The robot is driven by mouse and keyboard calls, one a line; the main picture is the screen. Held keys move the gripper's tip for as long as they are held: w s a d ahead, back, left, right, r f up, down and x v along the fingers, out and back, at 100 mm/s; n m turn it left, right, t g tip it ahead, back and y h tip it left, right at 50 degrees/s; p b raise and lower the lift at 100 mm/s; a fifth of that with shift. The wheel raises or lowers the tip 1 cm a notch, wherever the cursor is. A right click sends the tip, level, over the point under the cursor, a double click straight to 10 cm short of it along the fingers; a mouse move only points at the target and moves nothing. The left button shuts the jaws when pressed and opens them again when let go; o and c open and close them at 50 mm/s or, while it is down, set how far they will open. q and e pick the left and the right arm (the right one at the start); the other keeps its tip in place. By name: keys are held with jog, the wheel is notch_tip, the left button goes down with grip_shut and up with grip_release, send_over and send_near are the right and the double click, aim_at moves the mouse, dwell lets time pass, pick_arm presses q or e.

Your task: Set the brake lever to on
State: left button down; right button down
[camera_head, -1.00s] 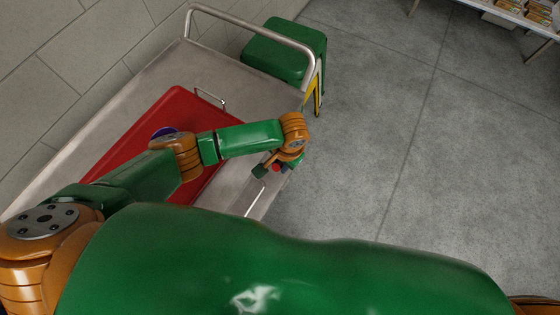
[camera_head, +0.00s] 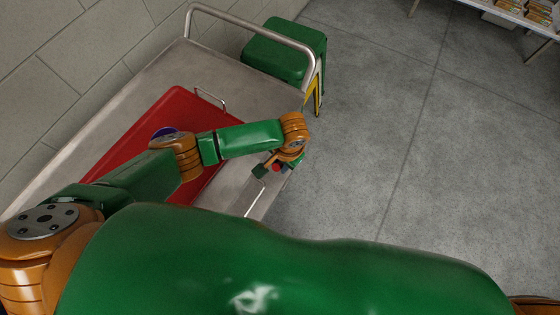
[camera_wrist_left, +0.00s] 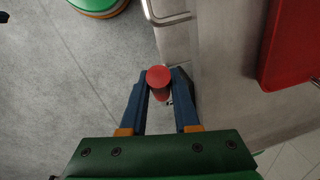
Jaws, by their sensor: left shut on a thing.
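The brake lever shows as a red round knob (camera_wrist_left: 158,77) at the edge of the steel cart. In the left wrist view it stands between the two blue fingers of my left gripper (camera_wrist_left: 159,88), which is shut on it. In the head view the red knob (camera_head: 277,167) shows small beside my left gripper (camera_head: 272,169) at the cart's right edge. The rest of the lever and any brake marking are hidden or too small to read. My right gripper is not in view.
The steel cart (camera_head: 90,128) carries a red tray (camera_head: 180,105) under my left arm. A green stool-like object (camera_head: 283,50) stands beyond the cart's handle rail. A shelf (camera_head: 510,15) with goods is at the top right. Grey floor (camera_head: 440,160) to the right is clear.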

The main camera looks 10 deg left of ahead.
pick_arm(q)
jog(key=p, duration=0.1)
jog(key=s+f+t+p, duration=0.1)
jog(key=shift+s+a+h+p, duration=0.15)
jog(key=shift+a+h+p, duration=0.1)
jog(key=shift+h+p, duration=0.05)
jog(key=f+t, duration=0.1)
jog(key=s+f+t+h, duration=0.1)
jog(key=f+t, duration=0.1)
jog(key=shift+a+f, duration=0.2)
